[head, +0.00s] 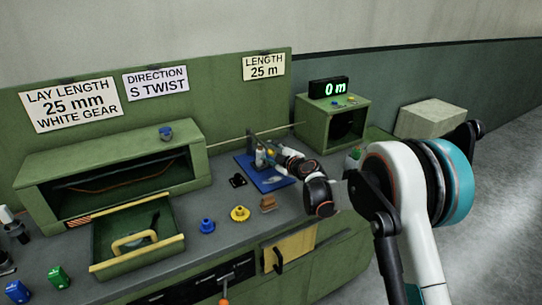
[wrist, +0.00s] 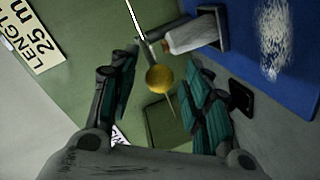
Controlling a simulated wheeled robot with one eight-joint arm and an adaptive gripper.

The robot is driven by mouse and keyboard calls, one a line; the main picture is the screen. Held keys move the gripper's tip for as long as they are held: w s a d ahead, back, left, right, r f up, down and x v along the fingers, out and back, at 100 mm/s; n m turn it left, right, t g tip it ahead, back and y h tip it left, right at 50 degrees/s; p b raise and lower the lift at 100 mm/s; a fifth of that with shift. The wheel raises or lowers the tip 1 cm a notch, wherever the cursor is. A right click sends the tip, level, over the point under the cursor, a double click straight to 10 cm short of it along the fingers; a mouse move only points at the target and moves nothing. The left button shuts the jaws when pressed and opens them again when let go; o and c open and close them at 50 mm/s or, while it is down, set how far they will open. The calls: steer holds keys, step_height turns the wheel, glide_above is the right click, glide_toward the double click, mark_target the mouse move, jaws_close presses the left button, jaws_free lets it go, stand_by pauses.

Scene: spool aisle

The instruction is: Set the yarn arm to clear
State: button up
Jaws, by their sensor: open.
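The yarn arm appears to be the thin rod with a yellow ball knob (wrist: 160,78) in the wrist view, set beside the blue plate (wrist: 290,80). My gripper (wrist: 160,62) is open, with one finger on each side of the knob in the picture. No finger visibly touches the knob, and I cannot tell how deep it sits between them. In the head view my gripper (head: 271,154) is over the blue plate (head: 270,184) and partly hides the yarn arm there. No clear label shows in either view.
A white spool (wrist: 190,36) on a grey bracket stands close to the knob. A counter (head: 329,88) reads 0 m.

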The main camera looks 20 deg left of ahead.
steer(key=shift+w+a+f, duration=0.1)
steer(key=shift+w+a, duration=0.2)
steer(key=shift+a, duration=0.1)
jaws_close()
steer(key=shift+d, duration=0.1)
